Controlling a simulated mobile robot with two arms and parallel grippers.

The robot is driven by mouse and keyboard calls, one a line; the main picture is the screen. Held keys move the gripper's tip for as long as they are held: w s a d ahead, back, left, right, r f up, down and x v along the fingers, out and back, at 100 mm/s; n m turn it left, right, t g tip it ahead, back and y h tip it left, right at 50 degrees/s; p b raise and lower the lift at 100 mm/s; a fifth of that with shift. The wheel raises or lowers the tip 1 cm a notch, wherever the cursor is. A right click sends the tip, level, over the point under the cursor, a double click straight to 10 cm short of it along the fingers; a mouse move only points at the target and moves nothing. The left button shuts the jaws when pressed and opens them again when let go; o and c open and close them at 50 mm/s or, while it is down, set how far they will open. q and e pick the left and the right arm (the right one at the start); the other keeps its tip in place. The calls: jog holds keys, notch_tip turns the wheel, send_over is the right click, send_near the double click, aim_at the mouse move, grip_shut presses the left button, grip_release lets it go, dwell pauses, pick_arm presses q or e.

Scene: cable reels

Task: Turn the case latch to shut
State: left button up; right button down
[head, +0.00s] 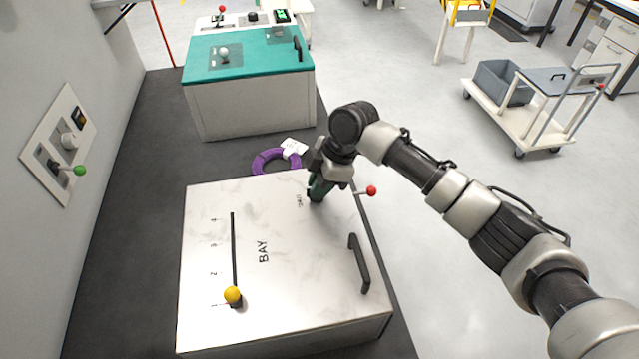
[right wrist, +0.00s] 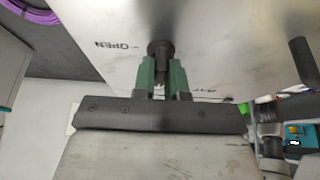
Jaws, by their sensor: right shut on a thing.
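The case (head: 280,290) is a white marbled box with "BAY" on its top. The case latch (right wrist: 158,48) is a dark round knob on that top, in the right wrist view. My right gripper (head: 316,190) points down at the far right part of the top. In the right wrist view its green fingers (right wrist: 161,76) are shut on the latch, one on each side. "OPEN" is printed to the left of the latch; a second label is partly hidden behind the fingers. The latch's exact angle is hard to tell. My left gripper is not in view.
The case also bears a yellow-knobbed slider (head: 232,295), a dark handle (head: 359,262) and a red-knobbed lever (head: 371,190). A purple ring (head: 262,163) lies behind it. A teal-topped box (head: 250,110) stands farther back. A switch panel (head: 60,145) is on the left wall.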

jog(key=shift+s+f, duration=0.15)
jog(key=shift+f, duration=0.2)
jog(key=c, duration=1.2)
grip_release()
jog(key=shift+s+d+r, duration=0.1)
jog(key=shift+s, duration=0.05)
jog(key=shift+o, duration=0.2)
jog(key=shift+w+a, duration=0.2)
jog(key=shift+w, duration=0.15)
jog(key=s+b+v, duration=0.1)
jog(key=b+v, duration=0.1)
jog(key=v, duration=0.8)
jog(key=shift+w+d+r, duration=0.2)
jog(key=shift+w+r, duration=0.15)
jog(key=shift+w, duration=0.15)
